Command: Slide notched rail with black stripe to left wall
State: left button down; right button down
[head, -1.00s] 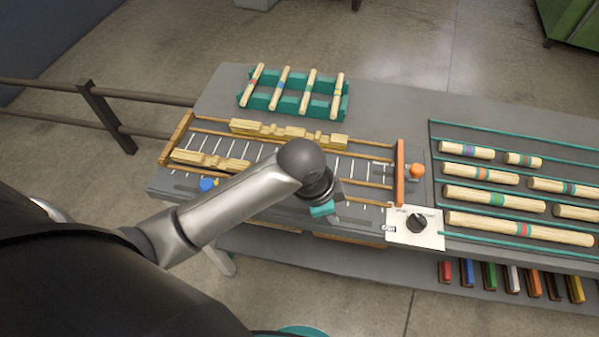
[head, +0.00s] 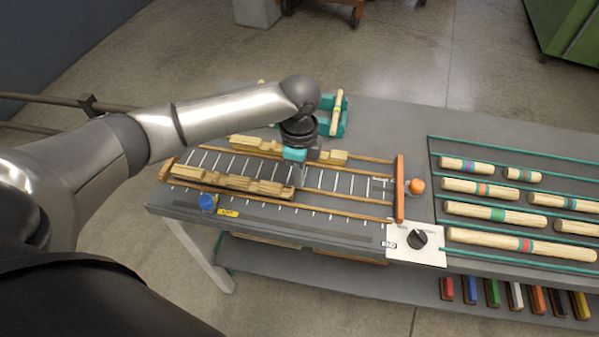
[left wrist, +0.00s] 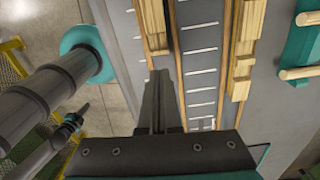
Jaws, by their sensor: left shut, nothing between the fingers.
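A notched wooden rail (head: 232,181) lies in the near lane of the slatted track, its left end close to the track's left wall (head: 166,168). A second notched rail (head: 255,147) lies in the far lane, partly behind my arm. I cannot make out a black stripe on either. My left gripper (head: 300,178) points down, shut and empty, at the right end of the near rail; I cannot tell whether it touches. In the left wrist view its fingers (left wrist: 160,105) are together, near the end of the near rail (left wrist: 152,22); the far rail (left wrist: 243,45) is to the right.
An orange end bar (head: 400,188) closes the track's right end, with an orange knob (head: 417,186) beside it. A dial panel (head: 415,243) and a blue knob (head: 207,202) sit at the front. Striped dowels (head: 495,215) fill the right rack. A teal rack (head: 330,128) stands behind.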

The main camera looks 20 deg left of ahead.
aim_at(291, 191)
pick_arm(q)
notch_tip(291, 191, down, 6)
jog(key=shift+f+b, duration=0.1)
jog(key=shift+b, duration=0.4)
jog(key=shift+s+a+r+p, duration=0.15)
jog(key=shift+a+r+p, duration=0.05)
jog(key=shift+a+p, duration=0.65)
jog(key=shift+a, duration=0.15)
jog(key=shift+f, duration=0.1)
